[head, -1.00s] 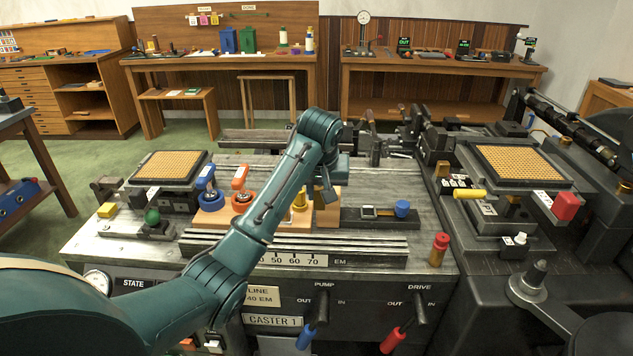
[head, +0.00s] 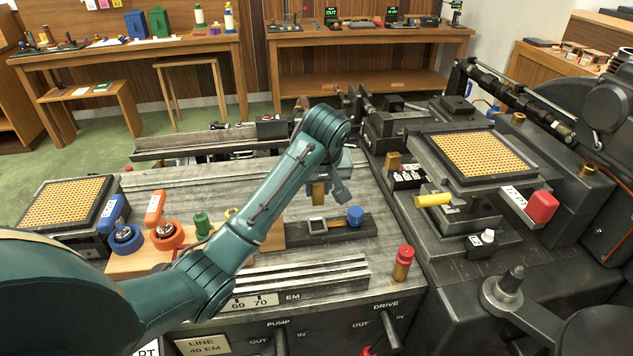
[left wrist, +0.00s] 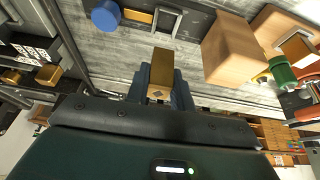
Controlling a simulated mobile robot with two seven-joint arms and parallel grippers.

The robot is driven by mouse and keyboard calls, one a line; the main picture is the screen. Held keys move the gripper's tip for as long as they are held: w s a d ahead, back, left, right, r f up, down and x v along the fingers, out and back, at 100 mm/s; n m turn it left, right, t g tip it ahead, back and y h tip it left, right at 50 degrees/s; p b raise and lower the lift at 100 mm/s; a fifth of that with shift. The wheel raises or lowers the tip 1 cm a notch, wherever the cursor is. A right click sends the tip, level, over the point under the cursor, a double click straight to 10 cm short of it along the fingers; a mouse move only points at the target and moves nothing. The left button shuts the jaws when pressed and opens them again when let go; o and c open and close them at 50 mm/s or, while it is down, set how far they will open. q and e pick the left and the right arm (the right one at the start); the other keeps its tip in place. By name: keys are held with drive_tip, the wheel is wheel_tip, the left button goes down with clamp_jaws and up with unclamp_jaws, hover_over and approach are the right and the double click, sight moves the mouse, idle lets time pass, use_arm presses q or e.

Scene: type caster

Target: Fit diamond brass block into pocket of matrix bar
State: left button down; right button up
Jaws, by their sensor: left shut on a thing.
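My left gripper (head: 326,182) is shut on a brass block (head: 318,194), which hangs above the machine bed behind the dark bar. In the left wrist view the brass block (left wrist: 161,68) sits between the fingers, with a dark diamond mark on the face nearest the camera. The dark matrix bar (head: 350,234) lies on the bed with a pale-framed pocket (head: 317,226) at its left part and a blue knob (head: 355,215) on it. The pocket also shows in the left wrist view (left wrist: 167,20), apart from the block. My right gripper is out of view.
A wooden block stand (left wrist: 232,48) is beside the bar, partly hidden by my arm in the head view. Blue (head: 124,238) and orange (head: 166,234) handled tools stand left. A red-topped brass post (head: 402,263) and yellow cylinder (head: 433,200) are right.

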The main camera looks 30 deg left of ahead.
sight(319, 203)
use_arm(q)
drive_tip(key=shift+s, duration=0.1)
idle(0.3)
drive_tip(key=shift+f+b, duration=0.7)
drive_tip(key=shift+f, duration=2.15)
drive_tip(key=shift+p, duration=0.7)
drive_tip(key=shift+f+b, duration=0.3)
drive_tip(key=shift+f, duration=0.95)
drive_tip(key=c, duration=1.1)
unclamp_jaws()
